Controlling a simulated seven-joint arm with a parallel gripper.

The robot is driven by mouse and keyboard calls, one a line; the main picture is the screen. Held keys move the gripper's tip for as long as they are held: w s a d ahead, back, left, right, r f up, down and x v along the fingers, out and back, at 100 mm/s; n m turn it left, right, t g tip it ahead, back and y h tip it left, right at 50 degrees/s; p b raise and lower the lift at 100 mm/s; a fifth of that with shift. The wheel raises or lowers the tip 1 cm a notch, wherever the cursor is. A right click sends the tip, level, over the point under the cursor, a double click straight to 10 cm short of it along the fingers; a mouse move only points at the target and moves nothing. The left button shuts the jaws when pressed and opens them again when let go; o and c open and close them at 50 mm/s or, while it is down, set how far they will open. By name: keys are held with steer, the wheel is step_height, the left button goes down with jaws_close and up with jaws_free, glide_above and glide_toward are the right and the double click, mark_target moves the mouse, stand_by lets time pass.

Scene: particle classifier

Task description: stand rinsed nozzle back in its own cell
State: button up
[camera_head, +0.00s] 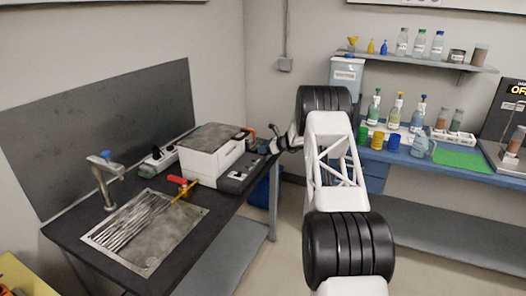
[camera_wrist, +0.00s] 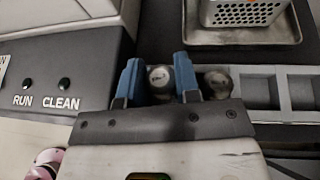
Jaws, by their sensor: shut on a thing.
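In the wrist view my gripper (camera_wrist: 157,62) has its two blue fingers on either side of a small grey nozzle (camera_wrist: 160,78) with a round pale top, and is shut on it. The nozzle is in line with the left end of a grey rack (camera_wrist: 271,68) with square cells. I cannot tell whether its lower end is inside a cell. A second round-topped nozzle (camera_wrist: 217,82) stands in the cell just right of my right finger. Two cells further right look empty. In the head view my gripper (camera_head: 275,144) is small, beside the white machine; the nozzle cannot be made out there.
The white machine (camera_head: 212,152) with RUN and CLEAN buttons (camera_wrist: 64,84) stands close on the left. A perforated metal basket (camera_wrist: 243,12) on a tray (camera_wrist: 285,38) is beyond the rack.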

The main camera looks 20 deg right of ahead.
steer(key=shift+f, duration=0.4)
steer(key=shift+f, duration=0.2)
steer(key=o, duration=0.7)
steer(key=shift+r, duration=0.2)
steer(key=v, duration=1.2)
steer(key=shift+r, duration=0.1)
